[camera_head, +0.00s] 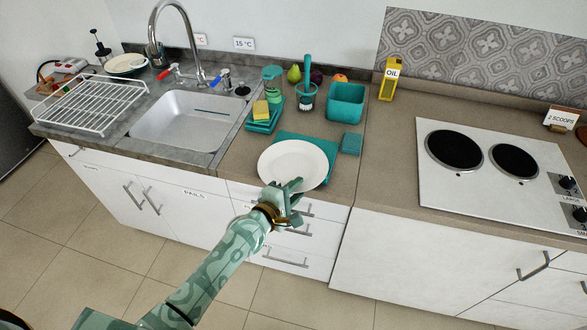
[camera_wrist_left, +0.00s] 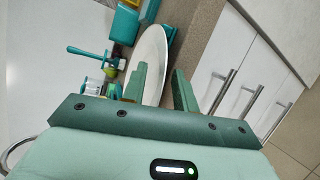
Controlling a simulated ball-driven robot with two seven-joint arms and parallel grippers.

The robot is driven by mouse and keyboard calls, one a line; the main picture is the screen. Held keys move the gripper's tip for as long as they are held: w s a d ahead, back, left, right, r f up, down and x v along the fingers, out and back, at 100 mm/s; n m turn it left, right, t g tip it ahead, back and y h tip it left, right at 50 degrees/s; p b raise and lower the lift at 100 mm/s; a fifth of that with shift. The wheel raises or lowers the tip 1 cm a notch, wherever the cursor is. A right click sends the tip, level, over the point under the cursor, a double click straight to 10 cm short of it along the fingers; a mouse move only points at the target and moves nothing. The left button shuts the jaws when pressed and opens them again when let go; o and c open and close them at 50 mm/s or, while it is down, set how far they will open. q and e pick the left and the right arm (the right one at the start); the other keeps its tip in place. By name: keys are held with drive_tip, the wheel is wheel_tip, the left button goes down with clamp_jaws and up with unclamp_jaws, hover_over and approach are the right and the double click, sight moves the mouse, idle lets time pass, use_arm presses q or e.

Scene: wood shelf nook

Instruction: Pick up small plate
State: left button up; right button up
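A white round plate (camera_head: 290,160) is at the front edge of the counter, over a teal mat or board (camera_head: 328,143). It also shows in the left wrist view (camera_wrist_left: 154,45), seen nearly edge-on. I cannot tell whether it touches the mat. My left gripper (camera_head: 296,187) is at the plate's near rim, above the drawer fronts. In the left wrist view its two fingers (camera_wrist_left: 160,88) are apart, with part of the plate visible in the gap between them. One finger hides some of the plate. My right gripper is out of view.
A second plate (camera_head: 125,64) lies behind the wire dish rack (camera_head: 92,103). The sink (camera_head: 182,121) is left. A teal bin (camera_head: 346,102), yellow sponge (camera_head: 261,109) and oil box (camera_head: 389,79) stand behind the white plate. Counter between plate and stove (camera_head: 500,180) is mostly clear.

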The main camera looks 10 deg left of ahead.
use_arm(q)
drive_tip(key=shift+w, duration=0.15)
drive_tip(key=shift+c, duration=0.3)
clamp_jaws()
drive_tip(key=shift+r, duration=0.1)
drive_tip(key=shift+r, duration=0.1)
